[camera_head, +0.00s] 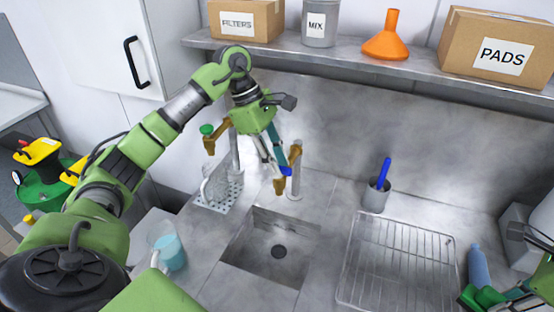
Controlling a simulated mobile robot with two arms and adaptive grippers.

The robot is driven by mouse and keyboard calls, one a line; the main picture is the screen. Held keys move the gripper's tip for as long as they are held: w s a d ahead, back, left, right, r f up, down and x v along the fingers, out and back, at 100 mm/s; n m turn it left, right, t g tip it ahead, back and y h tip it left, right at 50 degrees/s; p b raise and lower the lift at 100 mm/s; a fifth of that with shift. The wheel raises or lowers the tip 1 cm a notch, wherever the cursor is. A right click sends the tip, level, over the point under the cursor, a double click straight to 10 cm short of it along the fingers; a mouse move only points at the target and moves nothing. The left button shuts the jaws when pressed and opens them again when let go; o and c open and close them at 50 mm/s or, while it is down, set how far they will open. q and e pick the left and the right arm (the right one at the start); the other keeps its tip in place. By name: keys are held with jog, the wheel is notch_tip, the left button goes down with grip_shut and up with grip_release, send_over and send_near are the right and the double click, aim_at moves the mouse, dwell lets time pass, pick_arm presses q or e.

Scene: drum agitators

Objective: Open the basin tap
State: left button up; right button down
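The basin tap has a grey upright (297,170) behind the sink basin (258,258), a brass spout (279,187) over the basin's back edge and a blue handle (286,171). My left gripper (274,165) points down from above, with its fingertips at the blue handle. They overlap the handle in the picture; I cannot tell whether they touch it or how far apart they are. No water shows at the spout. My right gripper (512,298) is partly in view at the lower right corner, away from the tap; its fingers are not clear.
A second tap with a green handle (207,130) stands left of my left gripper. A wire drying rack (398,262) lies right of the basin. A grey cup (376,197) holds a blue tool. A shelf (330,63) with boxes and an orange funnel (388,40) runs above.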

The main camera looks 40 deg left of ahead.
pick_arm(q)
jog(key=shift+w, duration=0.1)
pick_arm(e)
jog(key=shift+w, duration=0.1)
pick_arm(q)
grip_shut()
